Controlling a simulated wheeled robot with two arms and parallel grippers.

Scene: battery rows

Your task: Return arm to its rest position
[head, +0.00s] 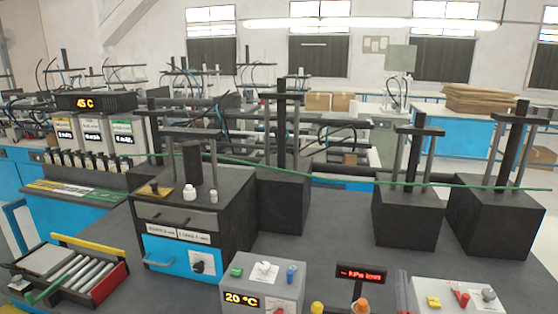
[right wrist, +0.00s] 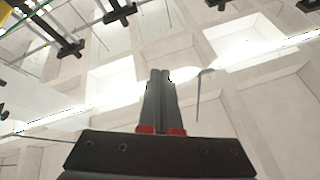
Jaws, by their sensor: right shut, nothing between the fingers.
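My right gripper (right wrist: 160,76) shows in the right wrist view, with its two dark fingers together and nothing held between them. Red marks show at the base of the fingers. I cannot make out either gripper clearly in the head view. My left gripper does not show.
A black and blue test box (head: 197,238) stands on the dark bench, with a roller tray (head: 75,270) to its left. A 20 °C control box (head: 262,290) is in front. Black fixtures (head: 408,218) stand at the right. A green cable (head: 330,176) crosses the view. The bench middle is bare.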

